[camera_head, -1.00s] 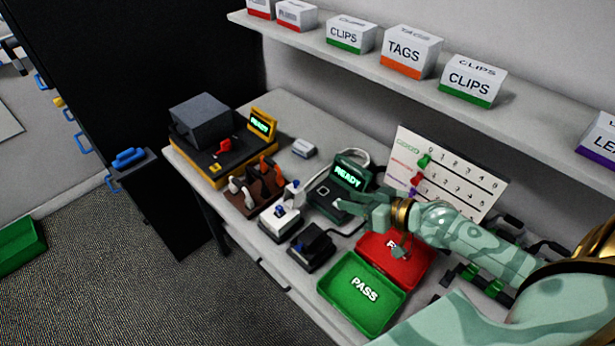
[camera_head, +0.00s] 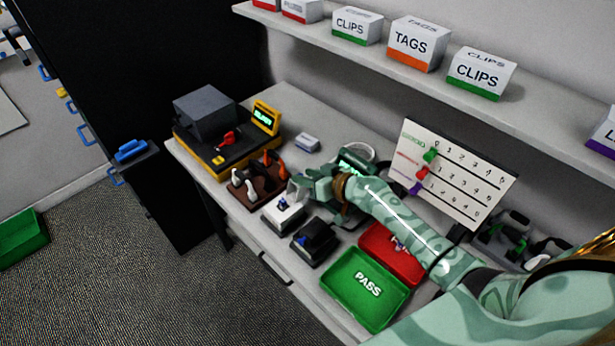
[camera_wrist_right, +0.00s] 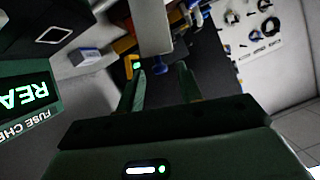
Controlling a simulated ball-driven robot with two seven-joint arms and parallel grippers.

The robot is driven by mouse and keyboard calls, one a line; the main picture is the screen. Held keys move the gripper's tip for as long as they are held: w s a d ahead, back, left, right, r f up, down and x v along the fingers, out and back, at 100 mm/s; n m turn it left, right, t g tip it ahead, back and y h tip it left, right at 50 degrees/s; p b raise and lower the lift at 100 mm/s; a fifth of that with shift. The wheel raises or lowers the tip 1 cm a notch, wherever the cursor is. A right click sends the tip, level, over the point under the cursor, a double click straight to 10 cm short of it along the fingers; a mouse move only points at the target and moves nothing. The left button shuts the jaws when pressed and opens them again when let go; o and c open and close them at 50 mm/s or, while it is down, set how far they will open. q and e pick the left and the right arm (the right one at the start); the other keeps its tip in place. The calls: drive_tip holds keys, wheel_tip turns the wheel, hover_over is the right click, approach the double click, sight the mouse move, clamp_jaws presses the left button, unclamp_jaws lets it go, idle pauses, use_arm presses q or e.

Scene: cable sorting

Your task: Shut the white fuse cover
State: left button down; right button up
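The white fuse holder (camera_head: 284,214) sits on the bench, with a small blue part on its top. Its cover stands raised at the back, largely hidden by my right gripper (camera_head: 298,188) in the head view. In the right wrist view, a pale upright panel (camera_wrist_right: 154,28), which looks like the raised cover, is just beyond my right gripper (camera_wrist_right: 160,82). The two fingers are apart with nothing between them. I cannot tell whether a fingertip touches the cover. My left gripper is not in view.
A black holder (camera_head: 314,240) stands close in front. The green PASS tray (camera_head: 339,303) and a red tray (camera_head: 377,238) lie to the right. A brown rack (camera_head: 256,188) and a yellow-black machine (camera_head: 205,157) stand to the left. The green tester (camera_wrist_right: 22,95) is beside my gripper.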

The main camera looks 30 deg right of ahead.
clamp_jaws()
drive_tip(key=shift+a+r, duration=0.1)
